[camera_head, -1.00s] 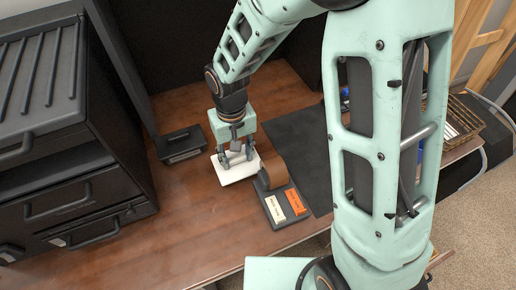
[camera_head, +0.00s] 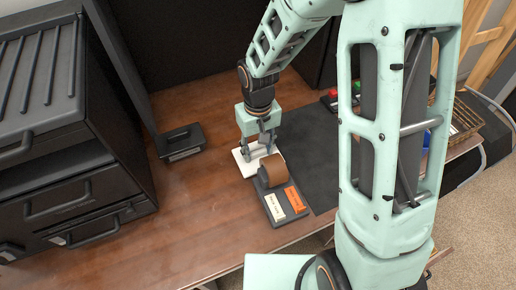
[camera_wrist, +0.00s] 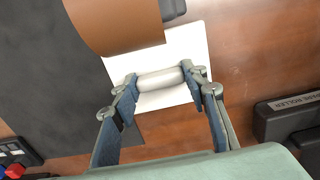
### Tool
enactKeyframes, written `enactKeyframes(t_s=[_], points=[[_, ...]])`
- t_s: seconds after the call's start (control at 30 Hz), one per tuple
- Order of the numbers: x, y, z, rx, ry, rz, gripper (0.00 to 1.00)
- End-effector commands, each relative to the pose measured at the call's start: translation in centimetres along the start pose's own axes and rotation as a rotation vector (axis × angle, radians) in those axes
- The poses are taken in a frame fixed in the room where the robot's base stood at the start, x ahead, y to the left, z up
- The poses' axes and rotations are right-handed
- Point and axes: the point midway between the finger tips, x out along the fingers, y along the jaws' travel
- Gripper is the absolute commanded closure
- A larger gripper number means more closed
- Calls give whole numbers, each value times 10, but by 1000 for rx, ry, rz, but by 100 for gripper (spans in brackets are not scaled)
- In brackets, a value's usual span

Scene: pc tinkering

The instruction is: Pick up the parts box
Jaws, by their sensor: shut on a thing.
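A flat white piece with a rounded white bar on top, which I take for the parts box (camera_head: 240,168), is under my gripper (camera_head: 257,153) in the head view. In the wrist view the white box (camera_wrist: 185,45) shows as a pale square. My gripper (camera_wrist: 160,84) is shut on its bar, with one finger at each end. The box is close behind the brown roll, which hides part of it in both views. I cannot tell whether it touches the table or is raised a little.
The brown roll (camera_head: 269,174) sits on a dark stand with white and orange labels. A small black box (camera_head: 181,141) lies to the left. A dark mat (camera_head: 308,150) is to the right. Black drawers (camera_head: 75,205) stand at far left. Wooden table (camera_head: 185,215) is clear in front.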

Motion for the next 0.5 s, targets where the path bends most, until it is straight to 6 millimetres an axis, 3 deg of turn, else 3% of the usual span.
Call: enactKeyframes(t_s=[0.2,0.5], points=[[1,0,0,0,0,0,42],[-1,0,0,0,0,0,42]])
